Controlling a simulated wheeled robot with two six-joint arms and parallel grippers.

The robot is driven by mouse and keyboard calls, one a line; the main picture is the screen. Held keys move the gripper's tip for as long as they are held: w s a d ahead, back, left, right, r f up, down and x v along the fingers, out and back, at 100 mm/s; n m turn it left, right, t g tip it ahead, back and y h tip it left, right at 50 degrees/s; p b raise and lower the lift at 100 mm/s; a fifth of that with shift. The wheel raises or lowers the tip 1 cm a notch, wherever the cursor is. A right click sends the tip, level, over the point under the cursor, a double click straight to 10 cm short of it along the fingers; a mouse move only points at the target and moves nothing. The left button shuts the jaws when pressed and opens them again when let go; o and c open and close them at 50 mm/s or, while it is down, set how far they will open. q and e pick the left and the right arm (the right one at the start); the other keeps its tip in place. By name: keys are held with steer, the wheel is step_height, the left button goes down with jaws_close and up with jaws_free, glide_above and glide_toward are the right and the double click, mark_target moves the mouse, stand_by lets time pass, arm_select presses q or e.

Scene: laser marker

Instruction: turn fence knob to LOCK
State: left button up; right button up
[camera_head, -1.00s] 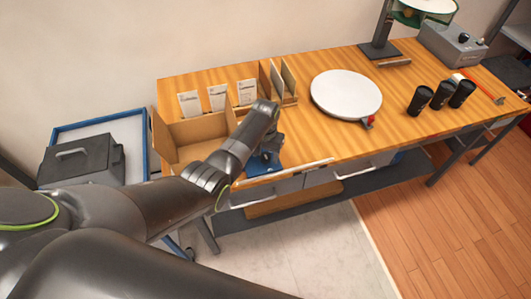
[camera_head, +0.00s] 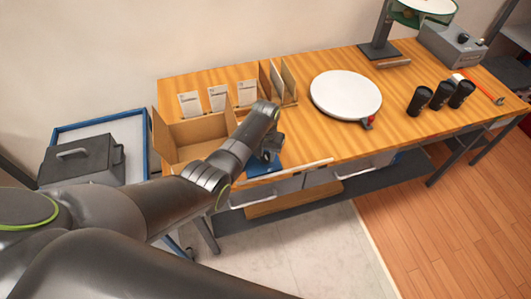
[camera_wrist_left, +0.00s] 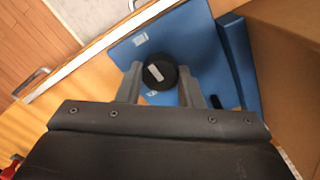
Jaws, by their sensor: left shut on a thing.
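The fence knob (camera_wrist_left: 160,70) is a round black knob with a pale bar mark on top, seen in the left wrist view. It stands on a blue fixture (camera_wrist_left: 200,45) with a raised blue wall on its right side. Small white labels (camera_wrist_left: 141,39) lie on the blue plate; their text is too small to read. My left gripper (camera_wrist_left: 162,82) is shut on the knob, one finger on each side. In the head view my left gripper (camera_head: 268,153) is over the blue fixture (camera_head: 265,170) at the table's front edge, and the knob is hidden. My right gripper is not in view.
An open cardboard box (camera_head: 190,140) stands left of the fixture. A white round turntable (camera_head: 346,94), several black tumblers (camera_head: 441,96) and a grey control box (camera_head: 452,44) are to the right.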

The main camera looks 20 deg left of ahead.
arm_select(q)
steer(key=n+p, duration=0.1)
steer(key=n, duration=0.2)
steer(key=shift+r, duration=0.1)
steer(key=n+p, duration=0.1)
steer(key=n, duration=0.1)
steer(key=shift+n, duration=0.3)
steer(key=n, duration=0.5)
steer(key=shift+n, duration=0.3)
steer(key=n, duration=1.1)
steer(key=shift+n, duration=0.4)
steer(key=o, duration=1)
steer(key=shift+c, duration=0.2)
